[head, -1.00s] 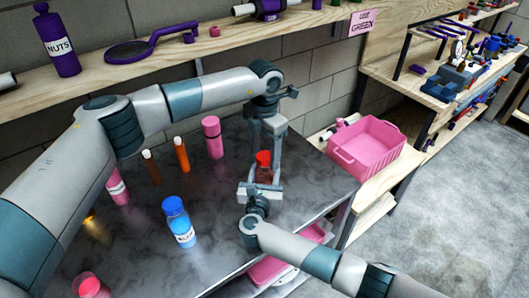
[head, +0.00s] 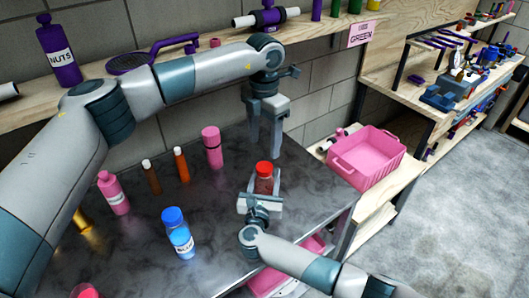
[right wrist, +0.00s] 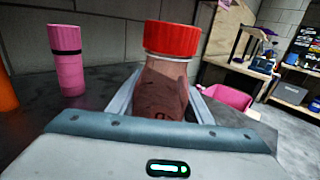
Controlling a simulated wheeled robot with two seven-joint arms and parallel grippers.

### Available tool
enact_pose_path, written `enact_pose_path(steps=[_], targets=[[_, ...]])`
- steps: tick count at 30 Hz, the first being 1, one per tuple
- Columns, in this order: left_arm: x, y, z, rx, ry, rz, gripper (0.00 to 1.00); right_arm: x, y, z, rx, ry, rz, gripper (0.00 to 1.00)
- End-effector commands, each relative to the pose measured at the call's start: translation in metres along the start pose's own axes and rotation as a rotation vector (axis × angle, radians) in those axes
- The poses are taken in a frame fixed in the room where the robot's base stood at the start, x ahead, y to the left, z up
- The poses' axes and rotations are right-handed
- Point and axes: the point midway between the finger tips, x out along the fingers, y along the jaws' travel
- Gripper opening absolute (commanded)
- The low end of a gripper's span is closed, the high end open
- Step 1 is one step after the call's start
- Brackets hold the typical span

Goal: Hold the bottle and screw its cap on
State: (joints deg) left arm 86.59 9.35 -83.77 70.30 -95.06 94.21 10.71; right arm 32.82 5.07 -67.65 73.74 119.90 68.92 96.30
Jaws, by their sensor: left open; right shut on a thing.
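The bottle (head: 263,187), clear with dark red contents, stands upright at the right part of the dark table. Its red cap (head: 264,167) sits level on its top; in the right wrist view the cap (right wrist: 172,38) shows above the bottle (right wrist: 160,88). Whether the thread is tight cannot be told. My right gripper (head: 262,192) is shut on the bottle's body from the front, one finger on each side. My left gripper (head: 265,150) points down just above and behind the cap in the picture, open and empty, its two fingers apart from the cap.
A pink bottle (head: 212,147), two slim brown and orange bottles (head: 181,165), another pink bottle (head: 113,193) and a blue-capped bottle (head: 179,234) stand to the left. A pink crate (head: 366,158) is at the right. A wooden shelf (head: 200,58) runs behind.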

Motion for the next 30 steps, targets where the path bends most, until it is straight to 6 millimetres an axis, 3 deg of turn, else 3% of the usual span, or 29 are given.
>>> enact_pose_path(steps=[6,18,19,21,30], targets=[[-0.027,0.000,0.001,0.000,-0.001,0.000,0.58,0.000,0.000,0.000,0.000,0.000,0.000,0.00],[-0.033,-0.001,0.000,0.001,0.000,-0.001,0.58,0.000,0.000,0.000,0.000,0.000,0.000,0.00],[-0.033,0.000,0.000,0.001,0.000,-0.001,0.58,0.000,0.000,0.000,0.000,0.000,0.000,0.50],[-0.033,0.000,0.000,0.001,0.000,-0.001,0.58,0.000,0.000,0.000,0.000,0.000,0.000,0.67],[-0.032,0.000,0.000,0.001,0.000,-0.001,0.58,0.000,0.000,0.000,0.000,0.000,0.000,0.67]])
